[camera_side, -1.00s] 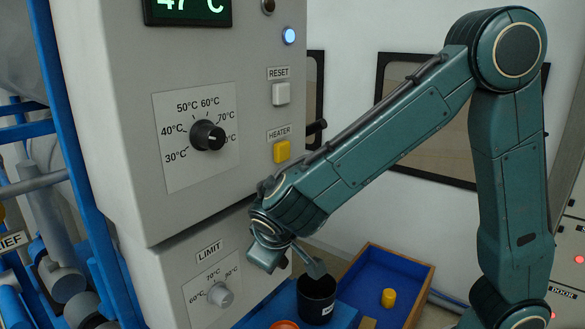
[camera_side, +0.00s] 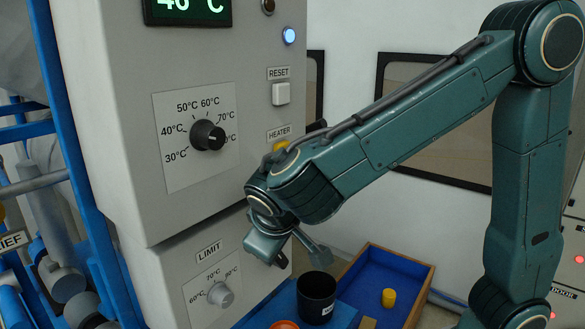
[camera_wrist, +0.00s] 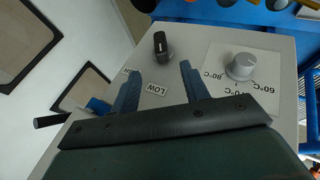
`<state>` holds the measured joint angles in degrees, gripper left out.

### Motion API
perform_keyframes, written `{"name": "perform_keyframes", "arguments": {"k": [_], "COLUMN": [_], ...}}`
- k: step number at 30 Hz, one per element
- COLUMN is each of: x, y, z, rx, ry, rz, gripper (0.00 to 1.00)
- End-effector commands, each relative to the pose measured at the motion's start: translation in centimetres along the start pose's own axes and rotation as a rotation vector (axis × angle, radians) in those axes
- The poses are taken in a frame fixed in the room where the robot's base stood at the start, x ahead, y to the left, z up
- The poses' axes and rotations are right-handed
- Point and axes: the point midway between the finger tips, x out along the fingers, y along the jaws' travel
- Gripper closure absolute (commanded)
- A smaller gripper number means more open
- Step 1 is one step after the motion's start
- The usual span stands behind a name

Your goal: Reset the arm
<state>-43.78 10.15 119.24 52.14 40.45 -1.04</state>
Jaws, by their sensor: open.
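My gripper (camera_side: 292,262) is in front of the lower part of the grey machine cabinet (camera_side: 150,120), above and left of a dark cup (camera_side: 316,290). Its two fingers stand apart with nothing between them. In the wrist view the gripper (camera_wrist: 160,68) is also open and empty, facing a panel with a grey dial (camera_wrist: 242,66) and a black knob (camera_wrist: 161,45) with a "LOW" label below it. My arm runs from the upper right down to the gripper in the side view.
The cabinet carries a temperature display (camera_side: 190,8), a black dial (camera_side: 207,136), a white RESET button (camera_side: 282,93) and a partly hidden yellow HEATER button (camera_side: 281,146). A blue tray (camera_side: 366,268) with a yellow cylinder (camera_side: 389,298) stands right of the cup. Blue framing (camera_side: 62,150) borders the left.

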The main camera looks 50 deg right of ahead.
Motion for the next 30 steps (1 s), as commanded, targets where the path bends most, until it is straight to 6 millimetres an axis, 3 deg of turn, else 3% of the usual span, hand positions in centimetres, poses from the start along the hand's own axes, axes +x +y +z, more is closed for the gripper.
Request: {"name": "perform_keyframes", "arguments": {"k": [11,21,30], "x": [-0.3,-1.6,-3.4], "y": [4.5,9.1,11.3], "z": [2.0,6.3,10.8], "rx": [0.071,0.151,0.203], "ry": [-0.032,-0.028,0.016], "rz": [-0.125,-0.287,-0.397], "gripper": [0.55,0.55,0.55]}}
